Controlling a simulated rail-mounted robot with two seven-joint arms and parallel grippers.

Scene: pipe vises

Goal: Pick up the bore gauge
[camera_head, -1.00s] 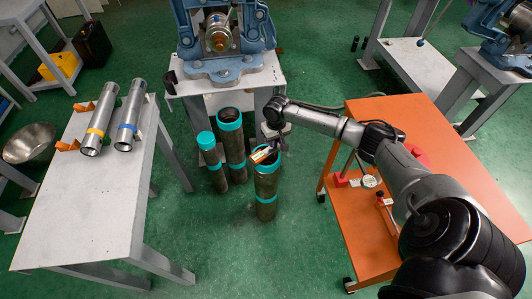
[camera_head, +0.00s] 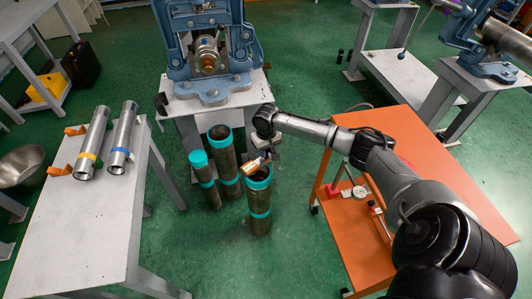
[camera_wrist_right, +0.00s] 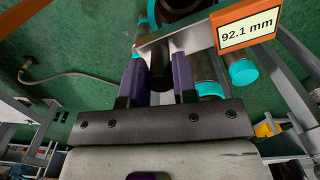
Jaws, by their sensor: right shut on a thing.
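A small gauge with a round white dial (camera_head: 360,191) lies on the orange cart among red parts; it looks like a bore gauge, but is too small to be sure. My right gripper (camera_head: 267,153) is away from it, left of the cart above the standing pipes. It is shut on a measuring tool (camera_head: 256,163) with a flat metal bar. In the right wrist view, the purple fingers (camera_wrist_right: 158,78) close on the bar, and its orange-framed display (camera_wrist_right: 247,28) reads 92.1 mm. My left gripper is out of view.
Several dark pipes with turquoise bands (camera_head: 259,197) stand on the green floor under my right gripper. A blue vise (camera_head: 210,80) stands behind them. Two silver pipes (camera_head: 93,145) lie on the grey table (camera_head: 80,230) at left. The orange cart (camera_head: 340,225) is at right.

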